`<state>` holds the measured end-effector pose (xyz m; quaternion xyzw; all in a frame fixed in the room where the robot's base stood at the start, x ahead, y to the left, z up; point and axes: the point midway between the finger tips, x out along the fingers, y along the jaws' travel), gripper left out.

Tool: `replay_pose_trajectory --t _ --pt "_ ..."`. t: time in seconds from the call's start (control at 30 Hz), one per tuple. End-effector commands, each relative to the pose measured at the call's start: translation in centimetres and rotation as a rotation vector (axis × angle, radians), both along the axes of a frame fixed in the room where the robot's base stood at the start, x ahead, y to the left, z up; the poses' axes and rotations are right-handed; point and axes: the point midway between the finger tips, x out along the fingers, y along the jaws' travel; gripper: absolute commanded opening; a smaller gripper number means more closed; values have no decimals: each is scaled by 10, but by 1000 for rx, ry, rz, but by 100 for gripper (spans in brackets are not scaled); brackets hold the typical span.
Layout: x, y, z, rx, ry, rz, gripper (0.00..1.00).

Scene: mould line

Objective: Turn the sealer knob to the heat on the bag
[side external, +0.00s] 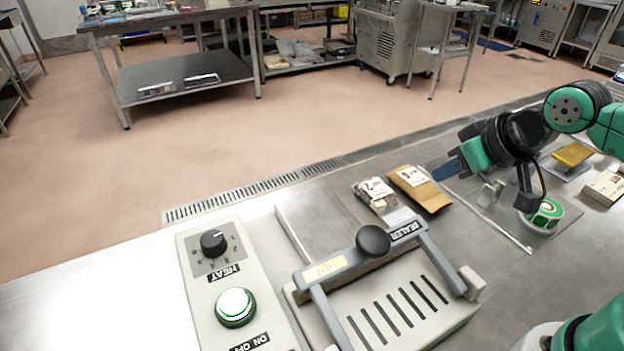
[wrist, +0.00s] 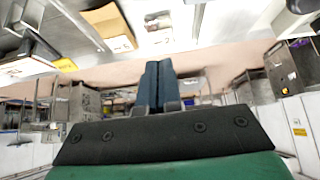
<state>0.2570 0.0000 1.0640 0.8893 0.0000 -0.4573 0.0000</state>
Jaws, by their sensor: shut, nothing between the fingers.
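The sealer knob (side external: 213,243) is a black dial with a white pointer, above the HEAT label at the left of the grey panel. Figures ring it, too small to read surely. Two bags lie flat on the steel bench: a brown paper bag (side external: 430,194) and a clear bag (side external: 391,208), each with a printed label I cannot read. The brown bag also shows in the wrist view (wrist: 100,17). My gripper (side external: 447,171), with blue fingers, is shut and empty above the bench, right of the bags and far from the knob. Its fingers also show in the wrist view (wrist: 148,84).
The sealer (side external: 454,310) has a raised grey handle bar with a black ball and a yellow HOT label. A lit green ON/OFF button (side external: 235,307) is below the knob. A green-and-white roll (side external: 546,212) stands under my arm. A slotted drain (side external: 260,188) runs behind.

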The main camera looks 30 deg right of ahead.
Motion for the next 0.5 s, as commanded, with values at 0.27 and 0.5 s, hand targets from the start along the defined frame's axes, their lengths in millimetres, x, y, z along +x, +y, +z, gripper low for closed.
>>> replay_pose_trajectory --t 0.27,0.5 --pt "0 0 0 0 0 0 0" --pt "7 8 5 -3 10 40 51"
